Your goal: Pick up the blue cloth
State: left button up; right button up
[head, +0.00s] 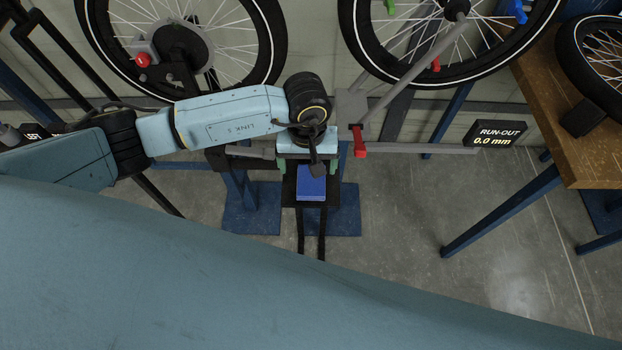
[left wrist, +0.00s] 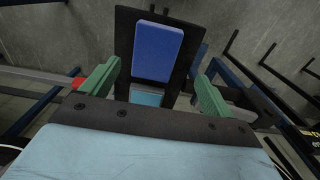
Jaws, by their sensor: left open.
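The blue cloth (head: 311,183) is a flat folded rectangle lying on a small black platform (head: 289,192). My left gripper (head: 308,168) is at the far edge of the cloth in the head view, with its green fingers spread to either side. In the left wrist view, the cloth (left wrist: 158,51) lies ahead, between and beyond the open fingertips of the left gripper (left wrist: 157,80). A light blue patch shows below the cloth there. I see no contact between fingers and cloth. The right gripper is not in view.
Two bike wheels (head: 268,70) stand in truing stands at the back. A red lever (head: 359,141) and a run-out display (head: 498,134) are to the right of the gripper. A wooden bench (head: 570,120) stands at the far right.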

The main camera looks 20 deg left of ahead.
aim_at(311, 179)
pick_arm(q)
jog(key=shift+w+d+f, duration=0.1)
jog(key=shift+d+f, duration=0.1)
jog(key=shift+f, duration=1.15)
jog(key=shift+w+d+f, duration=0.1)
jog(key=shift+d+f, duration=0.05)
jog(key=shift+f, duration=1.15)
jog(key=c, duration=1.1)
notch_tip(311, 179, up, 10)
jog(key=shift+r, duration=0.1)
